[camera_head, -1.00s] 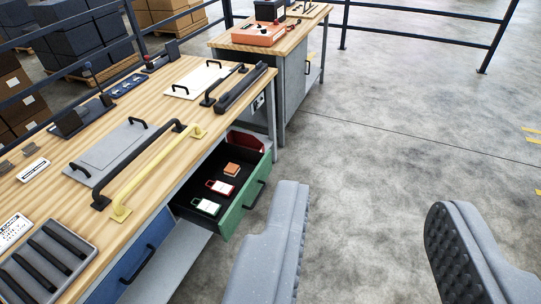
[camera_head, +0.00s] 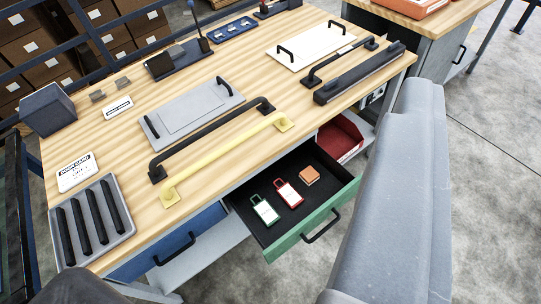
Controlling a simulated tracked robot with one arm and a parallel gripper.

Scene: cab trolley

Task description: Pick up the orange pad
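The orange pad (camera_head: 309,175) is a small block lying in the open green-fronted drawer (camera_head: 291,244) under the workbench, near the drawer's right side. A red-framed tag (camera_head: 288,193) and a green-framed tag (camera_head: 264,210) lie to its left. My gripper (camera_head: 250,195) is open, its fingers far apart in the picture: one large grey finger fills the right, and a dark rounded part shows at the lower left. Nothing is held. The pad is in plain view and apart from the fingers.
The wooden benchtop (camera_head: 225,150) overhangs the drawer, with a yellow handle bar (camera_head: 225,160) and a black one (camera_head: 210,138) near its edge. A blue drawer (camera_head: 170,245) is shut at left. Floor is clear at right.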

